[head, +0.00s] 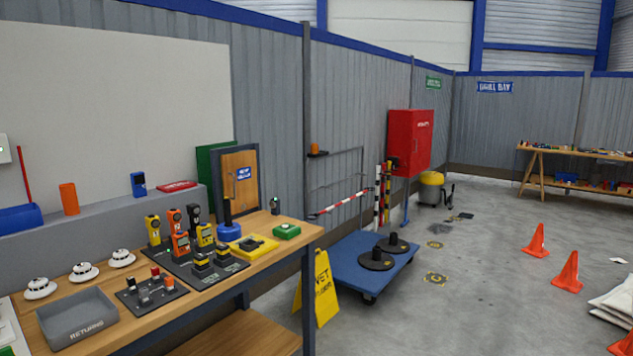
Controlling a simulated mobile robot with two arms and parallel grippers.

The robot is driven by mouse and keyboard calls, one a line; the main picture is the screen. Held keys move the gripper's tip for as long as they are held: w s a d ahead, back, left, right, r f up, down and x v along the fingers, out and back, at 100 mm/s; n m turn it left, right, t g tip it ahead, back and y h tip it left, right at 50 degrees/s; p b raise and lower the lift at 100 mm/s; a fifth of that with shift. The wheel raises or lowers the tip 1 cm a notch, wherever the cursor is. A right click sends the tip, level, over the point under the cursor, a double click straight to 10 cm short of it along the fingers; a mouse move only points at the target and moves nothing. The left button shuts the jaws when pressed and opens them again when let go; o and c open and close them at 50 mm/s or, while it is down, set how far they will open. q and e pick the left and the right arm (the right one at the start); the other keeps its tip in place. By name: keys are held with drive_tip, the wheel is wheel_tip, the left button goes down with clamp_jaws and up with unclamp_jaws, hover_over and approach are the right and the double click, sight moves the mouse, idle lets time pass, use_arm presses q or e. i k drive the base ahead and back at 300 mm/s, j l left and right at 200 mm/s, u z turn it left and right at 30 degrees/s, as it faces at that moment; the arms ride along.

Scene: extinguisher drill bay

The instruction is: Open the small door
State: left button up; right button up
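A small wooden door (237,181) in a dark frame stands upright at the back of the workbench, in the left half of the head view. It has a blue label in its upper part and a handle at its left side. It looks closed in its frame. A green panel or box (205,160) shows behind it. A red cabinet (410,142) on a post stands farther off along the wall; its front also looks shut. Neither of my grippers is in view.
The workbench (190,318) holds a grey tray (78,318), white detectors, several handheld meters and a blue-based device (229,230). A yellow wet-floor sign (316,288) and a blue platform cart (345,268) stand right of it. Orange cones (567,273) stand on open floor.

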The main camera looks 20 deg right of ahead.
sight(239, 169)
drive_tip(key=z, duration=0.15)
drive_tip(key=i+l, duration=0.8)
drive_tip(key=i+j+u, duration=0.05)
drive_tip(key=i, duration=0.05)
